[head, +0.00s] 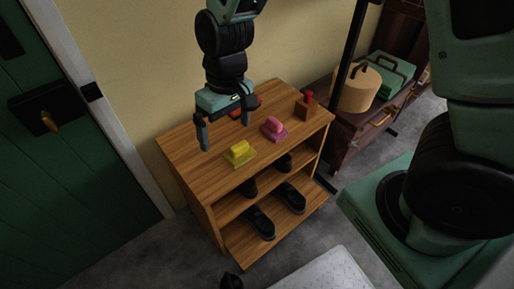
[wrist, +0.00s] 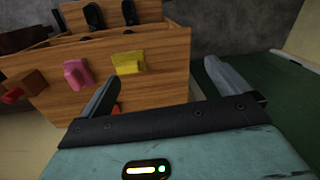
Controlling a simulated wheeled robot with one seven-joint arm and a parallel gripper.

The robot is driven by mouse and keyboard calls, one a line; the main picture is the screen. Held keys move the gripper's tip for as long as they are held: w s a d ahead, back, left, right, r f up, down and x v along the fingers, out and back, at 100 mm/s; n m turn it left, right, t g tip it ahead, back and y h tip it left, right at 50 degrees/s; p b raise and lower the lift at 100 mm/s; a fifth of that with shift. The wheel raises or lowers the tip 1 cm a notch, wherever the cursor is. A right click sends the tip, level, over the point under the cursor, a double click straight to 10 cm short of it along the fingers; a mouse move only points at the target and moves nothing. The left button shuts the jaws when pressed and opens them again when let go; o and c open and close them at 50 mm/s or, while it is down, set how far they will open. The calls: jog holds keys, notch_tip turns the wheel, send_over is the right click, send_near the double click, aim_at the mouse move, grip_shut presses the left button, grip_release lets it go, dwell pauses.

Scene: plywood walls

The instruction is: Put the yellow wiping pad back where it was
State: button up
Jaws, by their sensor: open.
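The yellow wiping pad (head: 239,152) lies flat on the wooden shelf unit's top (head: 190,142), near its front edge. It also shows in the wrist view (wrist: 128,63), above and between my fingers. My gripper (head: 226,137) is open and empty above the left part of the top, behind the pad and apart from it. A pink pad (head: 273,127) lies to the right of the yellow one. A red thing (head: 257,100) is partly hidden behind my gripper.
A wooden block with a red knob (head: 304,110) stands at the top's right rear. Dark shoes (head: 291,196) sit on the lower shelves. A dark chest (head: 345,145) with a round tan box (head: 356,91) and green case (head: 387,73) is right. A green door (head: 60,150) is left.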

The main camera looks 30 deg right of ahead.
jog(key=s+r+n, duration=0.2)
jog(key=s+r, duration=0.2)
jog(key=s, duration=0.4)
jog(key=s+r+n, duration=0.1)
jog(key=s+r, duration=0.3)
jog(key=s, duration=0.5)
jog(key=shift+s+a+r+n+h, duration=0.15)
jog(key=shift+a+r+n+h, duration=0.15)
jog(key=shift+r+n, duration=0.1)
